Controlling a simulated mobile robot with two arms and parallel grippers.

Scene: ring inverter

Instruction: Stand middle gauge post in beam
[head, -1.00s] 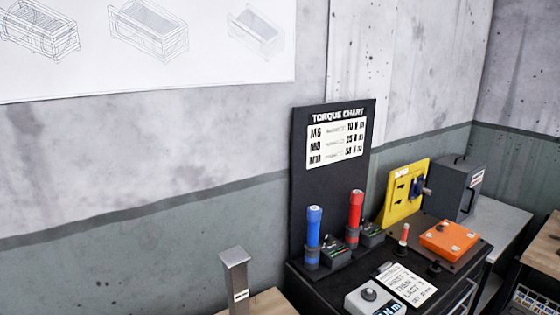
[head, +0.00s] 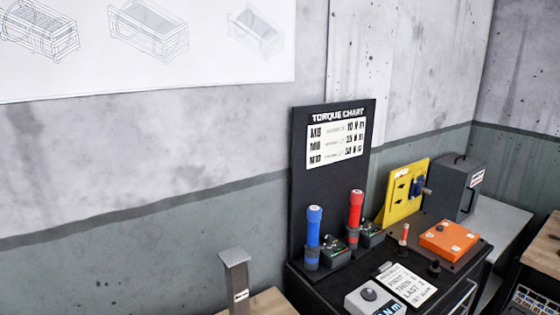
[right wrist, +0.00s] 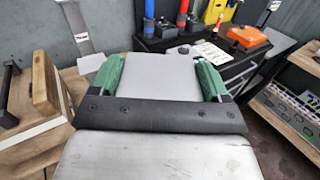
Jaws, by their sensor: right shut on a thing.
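My right gripper (right wrist: 160,64) has green fingers, set wide apart and shut on a broad, flat light-grey piece (right wrist: 165,82). I see only the face of this piece between the fingers; I cannot tell whether it is the middle gauge post. A grey metal post (head: 236,272) with a flared top and a small white label stands upright at the bottom of the head view. It also shows in the right wrist view (right wrist: 76,30), to the left of the gripper and apart from it. I cannot make out the beam. My left gripper is not in view.
A black cart (head: 330,291) carries blue (head: 314,230) and red (head: 355,215) tools, a yellow stand (head: 405,190) and an orange box (head: 449,240). A wooden piece with a dark handle (right wrist: 45,85) lies left of my right gripper. Another bench stands at the right (right wrist: 297,105).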

